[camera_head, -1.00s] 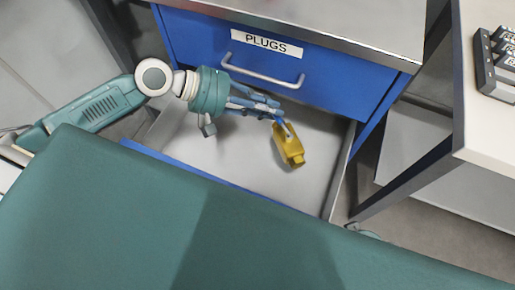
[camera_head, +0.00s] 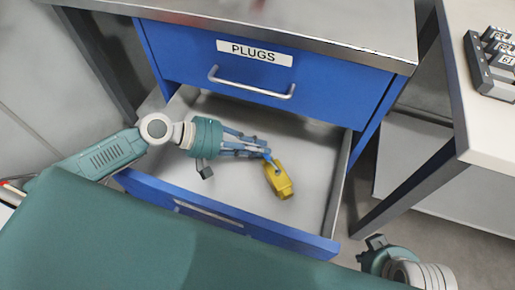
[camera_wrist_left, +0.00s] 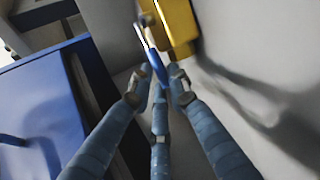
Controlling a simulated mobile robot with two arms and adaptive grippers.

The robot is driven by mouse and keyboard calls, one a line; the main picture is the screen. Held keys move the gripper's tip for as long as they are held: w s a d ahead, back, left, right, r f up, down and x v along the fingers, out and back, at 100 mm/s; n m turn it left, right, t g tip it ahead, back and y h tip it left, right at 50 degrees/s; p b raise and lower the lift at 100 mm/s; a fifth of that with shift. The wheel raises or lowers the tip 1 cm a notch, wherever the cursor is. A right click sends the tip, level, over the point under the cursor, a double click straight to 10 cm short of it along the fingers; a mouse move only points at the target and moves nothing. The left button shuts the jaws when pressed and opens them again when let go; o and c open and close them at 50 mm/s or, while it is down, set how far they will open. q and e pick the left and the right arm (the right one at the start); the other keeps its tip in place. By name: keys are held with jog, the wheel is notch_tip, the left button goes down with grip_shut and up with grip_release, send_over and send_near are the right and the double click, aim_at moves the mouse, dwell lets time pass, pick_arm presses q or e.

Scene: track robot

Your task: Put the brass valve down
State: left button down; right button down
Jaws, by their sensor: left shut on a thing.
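The brass valve (camera_head: 278,180) is a yellow block with a blue lever. It shows inside the outline of the open lower drawer (camera_head: 305,237) of the blue cabinet. My left gripper (camera_head: 266,154) is shut on the valve's lever, and the yellow body hangs beyond the fingertips. In the left wrist view the fingers (camera_wrist_left: 160,78) close around the lever below the valve body (camera_wrist_left: 178,22). A shadow lies on the grey surface beside it; I cannot tell how far the valve is from the drawer floor. My right wrist shows at the lower right, its fingers hidden.
A shut blue drawer labelled PLUGS (camera_head: 255,52) with a metal handle (camera_head: 250,85) sits above the open drawer. A white table (camera_head: 475,135) with dark blocks (camera_head: 490,65) stands at right. The drawer floor left of the valve looks clear.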

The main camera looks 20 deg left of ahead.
pick_arm(q)
jog(key=shift+r, duration=0.1)
jog(key=c, duration=1.6)
grip_release()
jog(key=shift+c, duration=0.2)
